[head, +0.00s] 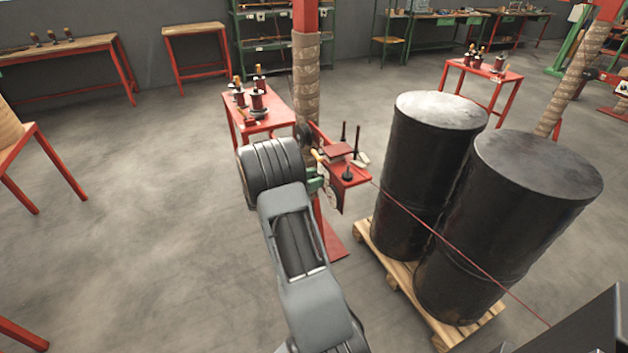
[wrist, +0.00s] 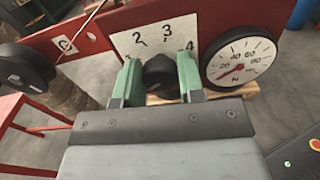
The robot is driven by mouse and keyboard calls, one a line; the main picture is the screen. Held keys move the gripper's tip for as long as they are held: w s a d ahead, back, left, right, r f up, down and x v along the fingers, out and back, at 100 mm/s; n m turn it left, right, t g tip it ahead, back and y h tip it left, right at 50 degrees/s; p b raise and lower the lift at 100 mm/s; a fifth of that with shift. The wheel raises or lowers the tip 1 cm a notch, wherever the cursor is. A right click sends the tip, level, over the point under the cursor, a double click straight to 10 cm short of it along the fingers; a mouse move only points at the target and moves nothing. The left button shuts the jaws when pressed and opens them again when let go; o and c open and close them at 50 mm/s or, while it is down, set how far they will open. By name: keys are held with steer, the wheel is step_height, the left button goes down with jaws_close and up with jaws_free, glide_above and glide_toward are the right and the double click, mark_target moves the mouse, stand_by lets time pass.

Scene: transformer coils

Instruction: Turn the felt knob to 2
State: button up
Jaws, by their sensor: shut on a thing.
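The dark felt knob (wrist: 160,74) sits in front of a white plate (wrist: 125,43) marked 2, 3 and 4, fixed to a red panel. The 2 is up and left of the knob, the 3 above it, the 4 up and right. I cannot tell which number the knob points to. My gripper (wrist: 161,72) has its green jaws shut on the knob, one on each side. In the head view my gripper (head: 316,180) is at the red stand (head: 345,176), and the knob is hidden.
A round gauge (wrist: 240,58) with a red needle is close right of my jaws. A dark round part (wrist: 22,70) is at the left. Two black drums (head: 430,150) stand on a pallet (head: 398,284) right of the stand. A thin red line (head: 455,252) crosses before them.

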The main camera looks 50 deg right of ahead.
steer(key=m+b, duration=0.6)
steer(key=b, duration=0.1)
steer(key=m+b, duration=0.6)
steer(key=b, duration=0.1)
steer(key=m+b, duration=0.6)
steer(key=b, duration=0.1)
steer(key=shift+s+f+m, duration=0.2)
steer(key=shift+f+m, duration=0.2)
steer(key=shift+r, duration=0.15)
steer(key=o, duration=0.9)
steer(key=shift+w+a+r, duration=0.1)
steer(key=shift+a, duration=0.05)
steer(key=p+v, duration=0.3)
steer(key=v, duration=1)
steer(key=shift+a, duration=0.3)
